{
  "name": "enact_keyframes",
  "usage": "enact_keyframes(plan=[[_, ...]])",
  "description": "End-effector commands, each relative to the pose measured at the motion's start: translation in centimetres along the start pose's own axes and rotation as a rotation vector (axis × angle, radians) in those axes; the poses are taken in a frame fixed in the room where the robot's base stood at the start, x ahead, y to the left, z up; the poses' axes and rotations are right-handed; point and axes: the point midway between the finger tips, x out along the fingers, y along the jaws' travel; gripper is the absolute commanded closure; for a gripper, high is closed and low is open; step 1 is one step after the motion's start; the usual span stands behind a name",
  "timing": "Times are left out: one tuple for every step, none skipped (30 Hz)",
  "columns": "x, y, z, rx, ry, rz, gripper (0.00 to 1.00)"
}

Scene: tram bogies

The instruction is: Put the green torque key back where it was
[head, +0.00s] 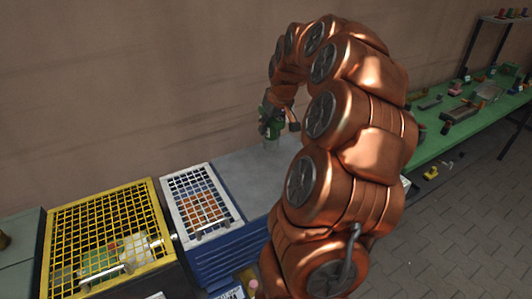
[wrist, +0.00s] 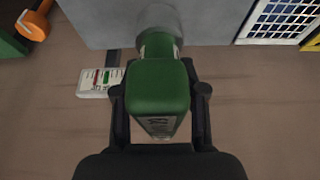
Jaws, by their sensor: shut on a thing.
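The green torque key (wrist: 158,88) fills the middle of the wrist view, with a dark green neck and a pale grey end above it. My gripper (wrist: 159,98) is shut on its body, one dark finger on each side. In the head view the key (head: 267,126) is held upright over the grey bench top (head: 242,165), its pale end pointing down. I cannot tell whether that end touches the bench. My copper arm hides the bench to the right of the key.
A white-framed grid cover (head: 203,203) and a yellow mesh cage (head: 105,240) stand left of the key. A green table (head: 452,135) with several parts is at the right. The wrist view shows a white card (wrist: 98,84) and an orange thing (wrist: 34,22).

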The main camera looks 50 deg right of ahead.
Motion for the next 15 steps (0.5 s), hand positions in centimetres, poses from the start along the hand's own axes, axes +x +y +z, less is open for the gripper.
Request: enact_keyframes(plan=[[0.4, -0.1, 0.3, 0.000, -0.004, -0.002, 1.00], [0.7, -0.1, 0.5, 0.000, -0.006, -0.003, 1.00], [1.3, -0.2, 0.7, 0.000, -0.006, -0.004, 1.00], [1.7, -0.1, 0.9, 0.000, -0.007, -0.004, 1.00], [2.2, -0.1, 1.1, 0.000, -0.008, -0.004, 1.00], [2.7, -0.1, 1.3, 0.000, -0.009, -0.004, 1.00], [3.1, -0.1, 1.4, 0.000, -0.007, -0.003, 1.00], [3.4, -0.1, 1.5, 0.000, -0.005, -0.002, 1.00], [3.8, -0.1, 1.7, 0.000, -0.004, -0.002, 1.00], [4.0, -0.1, 1.8, 0.000, -0.004, -0.002, 1.00], [4.2, -0.1, 1.9, 0.000, -0.005, -0.002, 1.00], [4.4, 0.0, 2.0, 0.000, -0.005, -0.002, 1.00], [4.5, 0.0, 2.0, 0.000, -0.005, -0.002, 1.00], [4.7, 0.0, 2.1, 0.001, -0.006, -0.001, 1.00], [5.0, 0.0, 2.3, 0.002, -0.006, -0.001, 1.00]])
